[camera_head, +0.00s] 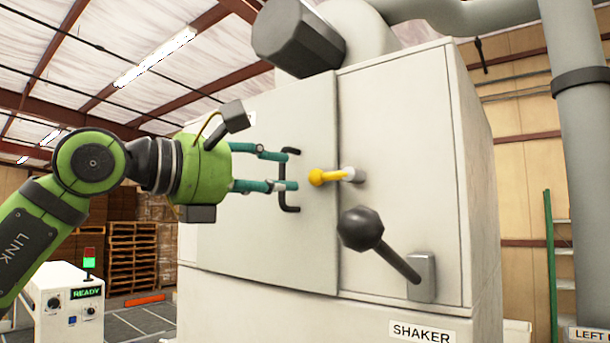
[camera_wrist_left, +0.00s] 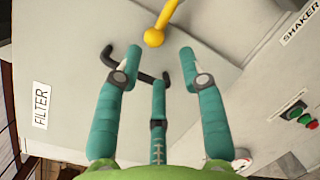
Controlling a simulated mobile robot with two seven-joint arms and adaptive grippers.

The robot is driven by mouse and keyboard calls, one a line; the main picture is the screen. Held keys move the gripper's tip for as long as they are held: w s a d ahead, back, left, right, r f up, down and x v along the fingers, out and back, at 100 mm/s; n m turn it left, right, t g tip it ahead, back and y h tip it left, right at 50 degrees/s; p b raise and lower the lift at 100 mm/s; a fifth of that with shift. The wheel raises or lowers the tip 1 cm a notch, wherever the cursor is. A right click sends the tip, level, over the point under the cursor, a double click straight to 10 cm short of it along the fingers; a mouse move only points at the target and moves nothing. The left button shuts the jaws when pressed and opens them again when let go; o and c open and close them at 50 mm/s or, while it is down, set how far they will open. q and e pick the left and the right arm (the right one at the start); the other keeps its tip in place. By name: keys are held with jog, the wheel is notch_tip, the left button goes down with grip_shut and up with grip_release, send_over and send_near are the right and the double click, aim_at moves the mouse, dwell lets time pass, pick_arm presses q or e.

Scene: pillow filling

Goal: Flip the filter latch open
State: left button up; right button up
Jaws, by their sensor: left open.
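The filter latch (camera_head: 318,177) is a yellow lever with a round knob on the light grey cabinet. It lies nearly horizontal, its knob pointing left across the door seam from a pale pivot (camera_head: 353,174). In the left wrist view the yellow knob (camera_wrist_left: 154,38) is at the top, just beyond my fingers. My left gripper (camera_head: 291,170) is open, with its teal fingers pointing right, just left of the knob and in front of the black door handle. In the left wrist view my gripper (camera_wrist_left: 156,68) appears empty, fingers spread. My right gripper is out of view.
The black door handle (camera_head: 290,207) is close around my fingertips. A dark lever with a ball knob (camera_head: 361,228) sticks out below right of the latch, above the SHAKER label (camera_head: 421,333). A READY control box (camera_head: 66,304) stands at lower left.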

aim_at(310, 178)
pick_arm(q)
jog(key=shift+y, duration=0.3)
jog(key=p+x, duration=0.1)
jog(key=x, duration=0.1)
jog(key=p+x, duration=0.3)
jog(key=x, duration=0.1)
jog(key=shift+w+a+r, duration=0.2)
jog(key=shift+w+r, duration=0.05)
jog(key=shift+r, duration=0.15)
jog(key=shift+w+d+f+p, duration=0.1)
jog(key=shift+w+d+p, duration=0.15)
jog(key=shift+d+p, duration=0.15)
jog(key=shift+f, duration=0.1)
jog(key=shift+a, duration=0.1)
grip_shut()
